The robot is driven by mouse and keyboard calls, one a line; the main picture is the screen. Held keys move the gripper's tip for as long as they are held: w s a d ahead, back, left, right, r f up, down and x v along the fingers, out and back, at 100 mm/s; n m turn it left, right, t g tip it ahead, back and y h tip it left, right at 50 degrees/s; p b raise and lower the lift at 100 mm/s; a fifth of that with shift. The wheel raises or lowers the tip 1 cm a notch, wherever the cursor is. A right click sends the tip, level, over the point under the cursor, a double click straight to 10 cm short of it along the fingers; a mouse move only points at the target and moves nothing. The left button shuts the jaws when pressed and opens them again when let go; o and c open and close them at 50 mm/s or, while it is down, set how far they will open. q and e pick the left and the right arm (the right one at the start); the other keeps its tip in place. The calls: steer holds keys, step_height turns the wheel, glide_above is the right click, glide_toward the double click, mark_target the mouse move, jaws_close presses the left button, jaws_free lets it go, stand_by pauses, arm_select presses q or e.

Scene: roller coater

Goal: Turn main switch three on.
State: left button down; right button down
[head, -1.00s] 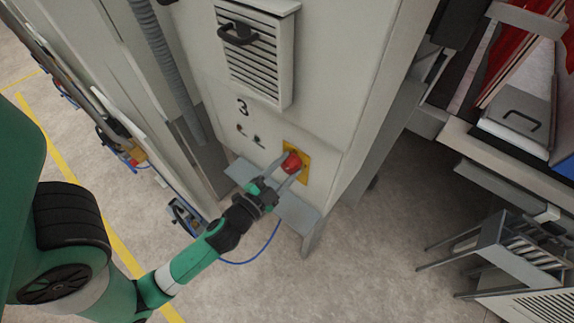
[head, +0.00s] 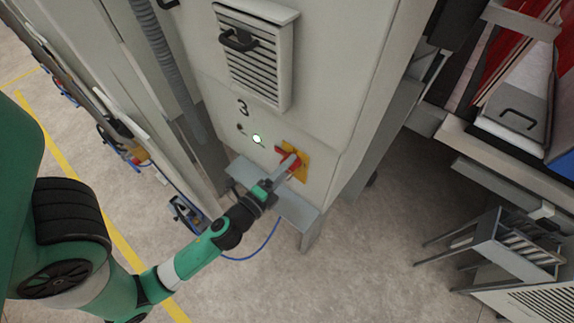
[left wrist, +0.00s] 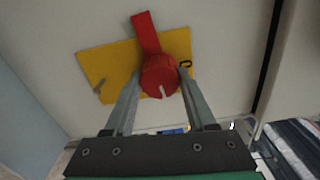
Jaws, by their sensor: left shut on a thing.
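Main switch three is a red rotary knob (head: 283,153) on a yellow plate (head: 302,167), low on the grey cabinet marked 3. My left gripper (head: 284,172) is shut on the knob. In the left wrist view the red knob (left wrist: 160,77) sits between the two fingers of my left gripper (left wrist: 160,84), with its red handle pointing up over the yellow plate (left wrist: 110,66). A small lamp (head: 257,139) beside the switch glows whitish green. My right gripper is not in view.
A vented box (head: 255,60) with a black handle sticks out above the switch. A grey ledge (head: 298,212) juts out below it. A blue cable (head: 262,250) hangs under my left arm.

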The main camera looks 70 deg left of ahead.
arm_select(q)
steer(key=shift+m, duration=0.6)
steer(key=shift+c, duration=1.1)
jaws_free()
steer(key=b+v, duration=0.6)
steer(key=v, duration=0.5)
steer(key=shift+s+d+b, duration=0.15)
steer(key=shift+s+b, duration=0.1)
steer(key=shift+b, duration=0.15)
